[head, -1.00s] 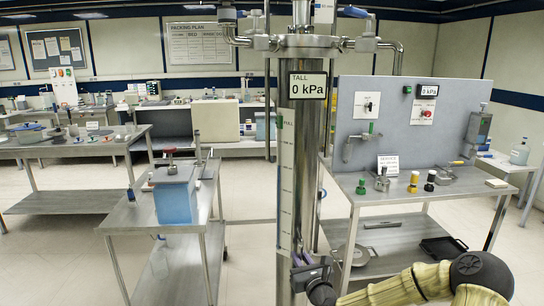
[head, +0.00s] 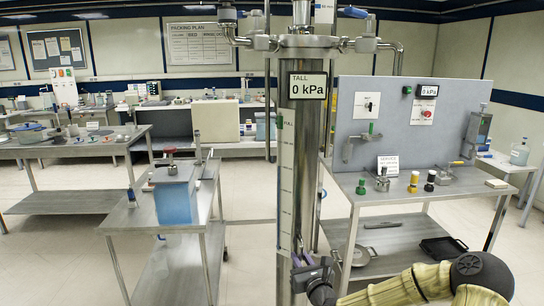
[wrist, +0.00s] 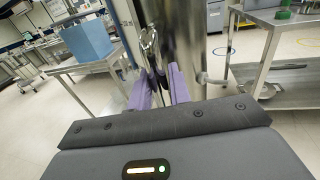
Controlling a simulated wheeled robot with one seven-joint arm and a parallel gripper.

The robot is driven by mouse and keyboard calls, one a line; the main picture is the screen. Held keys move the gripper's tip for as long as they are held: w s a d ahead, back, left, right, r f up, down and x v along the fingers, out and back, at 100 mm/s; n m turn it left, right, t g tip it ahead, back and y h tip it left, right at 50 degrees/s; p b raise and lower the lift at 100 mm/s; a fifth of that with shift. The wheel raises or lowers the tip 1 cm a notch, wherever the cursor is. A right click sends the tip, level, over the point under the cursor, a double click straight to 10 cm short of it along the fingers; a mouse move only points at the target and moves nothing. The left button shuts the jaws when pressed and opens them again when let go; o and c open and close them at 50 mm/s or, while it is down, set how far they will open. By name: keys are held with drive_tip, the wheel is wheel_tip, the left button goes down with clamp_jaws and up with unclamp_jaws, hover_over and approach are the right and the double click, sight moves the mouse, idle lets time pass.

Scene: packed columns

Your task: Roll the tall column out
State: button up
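The tall column (head: 312,190) is a steel cylinder, upright, with a "TALL" display (head: 308,86) reading 0 kPa and a pale level scale (head: 286,185) on its left. Its clamped head (head: 308,45) has pipe fittings on both sides. The lower end is out of frame. My gripper (head: 302,256) is low in front of the column. In the wrist view its two purple fingers (wrist: 162,78) point at the column wall (wrist: 192,55), by a shiny metal handle (wrist: 150,48). The fingertips look a little apart; whether they grip the handle is unclear.
A steel cart (head: 145,213) with a blue tank (head: 176,200) stands close on the left. A bench (head: 450,192) with a grey panel (head: 390,125) and a service sign (head: 388,165) stands close on the right. Open floor (head: 60,250) lies at far left.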

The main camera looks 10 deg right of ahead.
drive_tip(key=shift+o, duration=1.2)
drive_tip(key=shift+s, duration=0.1)
drive_tip(key=s+d, duration=0.1)
drive_tip(key=s, duration=0.6)
drive_tip(key=shift+s+d+p, duration=0.3)
drive_tip(key=shift+s+p, duration=0.05)
drive_tip(key=shift+p, duration=0.05)
drive_tip(key=shift+a, duration=0.1)
